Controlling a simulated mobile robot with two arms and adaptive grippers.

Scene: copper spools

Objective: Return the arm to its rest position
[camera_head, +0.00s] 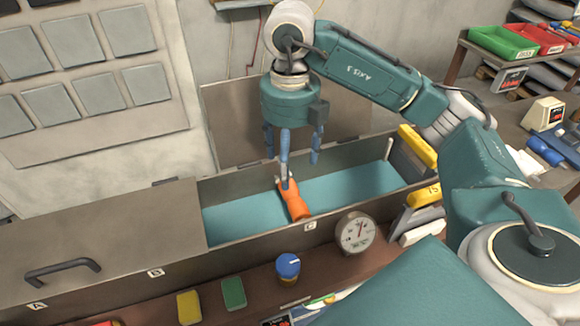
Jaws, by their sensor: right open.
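My right arm comes in from the right and bends down over an open bin with a teal floor (245,222). My right gripper (291,165) points down with its blue fingers spread. An orange object (294,200) lies in the bin just below the fingers. One fingertip overlaps its upper end in the picture; I cannot tell whether they touch. No copper spool is clearly visible. My left gripper is not in view.
A closed lid with a handle (62,271) covers the bin's left part. A dial gauge (355,232), a blue-capped jar (288,267), and yellow (189,307) and green (233,293) blocks line the front ledge. Coloured trays (503,42) stand at the back right.

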